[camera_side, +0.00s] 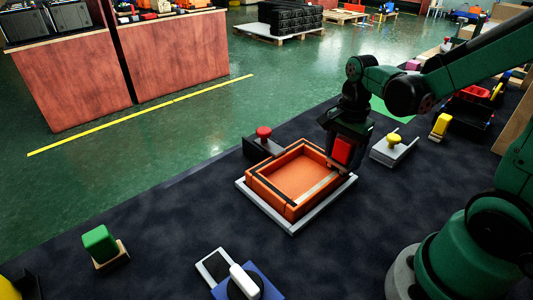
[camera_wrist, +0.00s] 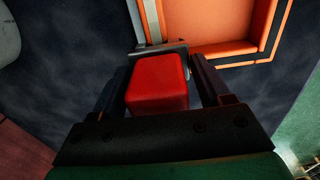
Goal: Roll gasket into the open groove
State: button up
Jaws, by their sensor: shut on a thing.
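An orange square tray (camera_side: 257,184) sits on a light grey base plate (camera_side: 292,228). A dark gasket line runs along part of its rim; the side toward the lower right shows a pale grey strip (camera_side: 318,190), which looks like the open groove. My gripper (camera_side: 341,160) is at the tray's right corner, pointing down. It is shut on a red block-shaped handle (camera_wrist: 157,84) with a grey bracket (camera_wrist: 162,48) at its far end, close to the tray's rim (camera_wrist: 150,22). Whether the tool touches the rim, I cannot tell.
A dark block with a red knob (camera_side: 264,132) stands behind the tray. A grey plate with a yellow knob (camera_side: 394,139) is to the right. A green block (camera_side: 100,244) and a blue-based white device (camera_side: 245,282) stand in front. Dark mat is clear between.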

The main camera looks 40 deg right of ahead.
jog(key=shift+a, duration=5.4)
jog(key=shift+a+r, duration=0.1)
jog(key=shift+a, duration=1)
jog(key=shift+a+r, duration=0.15)
notch_tip(320, 180, up, 8)
jog(key=w+a+r, duration=0.3)
jog(key=w+a, duration=0.4)
jog(key=w+a+r, duration=0.3)
jog(key=w+a, duration=0.4)
jog(key=f, duration=1.8)
jog(key=shift+w+d+f, duration=0.1)
jog(key=shift+d+f, duration=0.1)
jog(key=shift+f, duration=0.2)
